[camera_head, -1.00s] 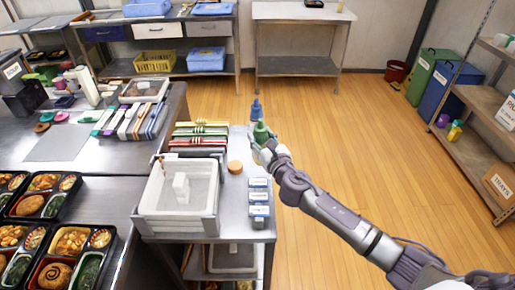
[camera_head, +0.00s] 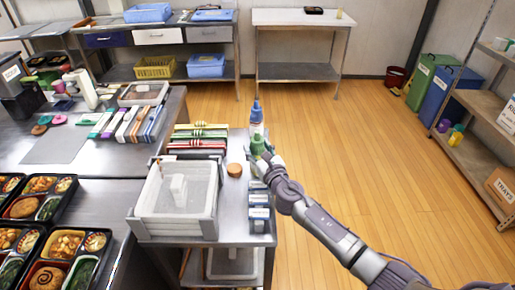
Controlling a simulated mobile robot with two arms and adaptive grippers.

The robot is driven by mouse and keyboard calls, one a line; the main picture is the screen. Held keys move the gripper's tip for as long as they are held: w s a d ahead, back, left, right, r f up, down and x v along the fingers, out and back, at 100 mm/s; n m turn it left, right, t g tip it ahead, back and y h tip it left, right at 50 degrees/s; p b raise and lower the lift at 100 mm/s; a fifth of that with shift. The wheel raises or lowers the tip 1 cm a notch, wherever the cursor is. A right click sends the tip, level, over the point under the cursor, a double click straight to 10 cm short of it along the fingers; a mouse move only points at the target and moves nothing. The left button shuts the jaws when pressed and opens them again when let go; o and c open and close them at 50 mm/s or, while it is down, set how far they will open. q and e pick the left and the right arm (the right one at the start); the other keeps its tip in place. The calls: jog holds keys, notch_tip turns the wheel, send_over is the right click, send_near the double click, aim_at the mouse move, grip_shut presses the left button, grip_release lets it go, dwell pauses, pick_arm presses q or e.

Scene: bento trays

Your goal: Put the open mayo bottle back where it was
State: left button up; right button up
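A green bottle (camera_head: 257,144) is in the grasp of my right gripper (camera_head: 263,154), beside the right edge of the small side table (camera_head: 236,140). The fingers are small here and partly hidden, but the bottle moves with them. I cannot tell whether its base touches the table. A bottle with a blue top and a pale body (camera_head: 256,114) stands just behind it. No label is readable, so I cannot tell by print which bottle is the mayo. My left gripper is not in view.
A white bin (camera_head: 149,214) holding a pale object is at the table's front. Small boxes (camera_head: 259,213) line its right edge, near my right forearm. A round brown lid-like disc (camera_head: 235,170) lies left of the gripper. Filled bento trays (camera_head: 97,262) are at left. The wooden floor at right is clear.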

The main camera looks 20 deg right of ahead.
jog(key=shift+o, duration=0.5)
jog(key=shift+r, duration=0.15)
jog(key=s+d, duration=0.1)
jog(key=s, duration=1.1)
jog(key=shift+d, duration=0.1)
